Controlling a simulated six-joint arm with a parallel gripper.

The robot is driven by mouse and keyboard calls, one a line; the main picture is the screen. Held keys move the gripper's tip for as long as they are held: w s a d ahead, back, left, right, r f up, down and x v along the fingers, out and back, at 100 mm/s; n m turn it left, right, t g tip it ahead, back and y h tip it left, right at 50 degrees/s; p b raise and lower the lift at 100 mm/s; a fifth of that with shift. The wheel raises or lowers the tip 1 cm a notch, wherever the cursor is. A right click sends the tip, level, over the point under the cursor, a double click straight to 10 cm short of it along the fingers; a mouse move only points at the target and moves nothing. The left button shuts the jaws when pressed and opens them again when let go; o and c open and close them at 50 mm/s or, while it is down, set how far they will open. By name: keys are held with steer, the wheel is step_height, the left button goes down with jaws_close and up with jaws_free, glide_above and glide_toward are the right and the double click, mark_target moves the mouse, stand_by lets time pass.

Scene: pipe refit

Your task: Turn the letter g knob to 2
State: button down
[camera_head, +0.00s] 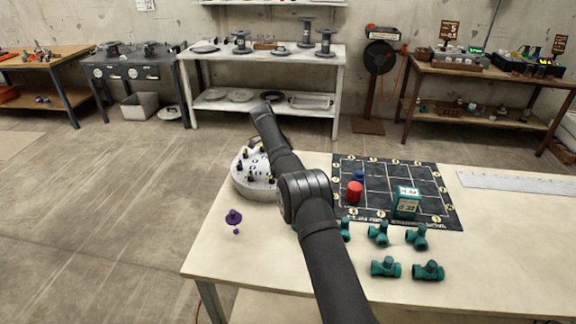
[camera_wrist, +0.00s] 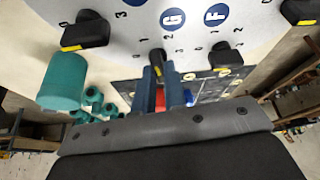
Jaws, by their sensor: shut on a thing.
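The round pale knob panel (camera_head: 248,190) stands at the table's left end, with black knobs and blue letter discs on it. In the wrist view the blue G disc (camera_wrist: 173,19) is at top centre. Just below it is the black G knob (camera_wrist: 157,56) with a yellow stripe. Small numerals stand around it, a 2 among them, up and to the right of the knob. My gripper (camera_wrist: 160,76) has its two blue-grey fingers on either side of this knob, shut on it. Which numeral the knob points to I cannot tell. In the head view my arm hides the gripper.
The F knob (camera_wrist: 226,55) is close on the right, another black knob (camera_wrist: 86,32) on the left. Several teal pipe fittings (camera_head: 385,268) lie in front.

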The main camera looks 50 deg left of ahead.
steer(key=shift+f, duration=0.1)
steer(key=c, duration=1.5)
jaws_free()
step_height(320, 180, up, 4)
steer(key=shift+r, duration=0.2)
steer(key=w+d+r, duration=0.2)
steer(key=d, duration=0.1)
steer(key=w+d+r, duration=0.2)
steer(key=d, duration=0.1)
steer(key=w+d+r, duration=0.2)
steer(key=d, duration=0.2)
steer(key=shift+w+r, duration=0.1)
steer(key=shift+r, duration=0.25)
steer(key=shift+o, duration=0.3)
